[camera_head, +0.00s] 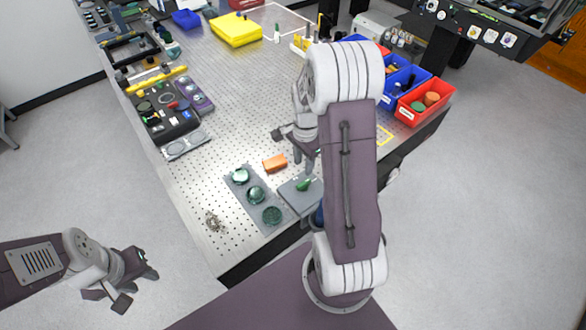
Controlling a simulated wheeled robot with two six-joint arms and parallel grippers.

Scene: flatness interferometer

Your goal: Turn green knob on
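A small green knob (303,185) sits on a flat grey box (290,199) at the near edge of the perforated metal table. My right arm reaches over the table and hides part of the box's right side. My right gripper (290,147) hangs above the table, a little up-picture from the knob and apart from it. Its fingers look spread and empty, though the arm partly covers it. My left gripper (137,289) is open and empty over the floor, left of the table.
A grey plate (236,182) with several dark green discs lies left of the box. An orange block (275,163) lies just behind it. A red bin (424,103) stands at the right edge. A black instrument (168,116) is at the left.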

